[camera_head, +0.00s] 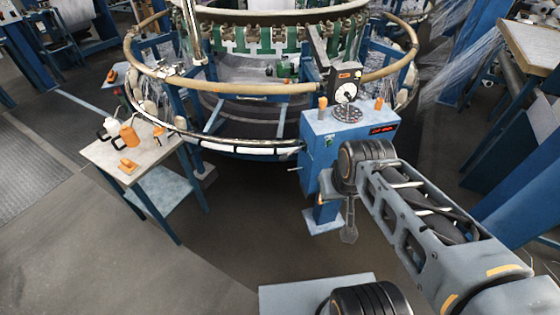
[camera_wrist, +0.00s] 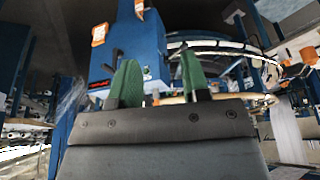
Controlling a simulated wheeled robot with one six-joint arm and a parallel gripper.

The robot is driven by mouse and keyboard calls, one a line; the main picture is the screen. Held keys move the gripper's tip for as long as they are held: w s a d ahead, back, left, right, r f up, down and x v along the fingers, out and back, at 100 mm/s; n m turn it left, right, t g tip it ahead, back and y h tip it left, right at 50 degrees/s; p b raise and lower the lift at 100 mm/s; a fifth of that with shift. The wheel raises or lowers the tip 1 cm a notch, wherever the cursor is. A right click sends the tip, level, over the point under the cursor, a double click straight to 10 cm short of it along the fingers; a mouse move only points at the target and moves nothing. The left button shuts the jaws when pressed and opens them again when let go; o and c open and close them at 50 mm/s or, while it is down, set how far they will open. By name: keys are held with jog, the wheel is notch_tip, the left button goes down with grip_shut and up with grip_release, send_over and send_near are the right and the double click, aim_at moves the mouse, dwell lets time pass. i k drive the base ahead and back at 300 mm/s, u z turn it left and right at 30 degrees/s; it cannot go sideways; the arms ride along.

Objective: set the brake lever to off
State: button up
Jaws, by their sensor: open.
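The blue control box (camera_head: 318,165) stands in front of the loom, with two orange-topped knobs, a dial and a red display on it. It also shows in the wrist view (camera_wrist: 152,45), which appears upside down. There a short dark lever (camera_wrist: 115,55) sits on its face beside an orange-and-white plate (camera_wrist: 99,34). I cannot tell for certain that this is the brake lever, or its setting. My gripper (camera_wrist: 161,80) has its two green fingers apart with nothing between them, pointing toward the box. In the head view my arm hides part of the box face, and the fingers cannot be made out.
The round loom frame (camera_head: 235,87) rises behind the box. A small table (camera_head: 100,152) with orange items stands at the left. Blue machinery (camera_head: 525,195) lies to the right of my arm. The floor between the table and the box is clear.

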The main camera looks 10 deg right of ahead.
aim_at(284, 158)
jog(key=k, duration=0.65)
jog(key=u, duration=0.9)
jog(key=i, duration=1.4)
jog(key=z, duration=0.9)
jog(key=i, duration=0.3)
jog(key=z, duration=0.2)
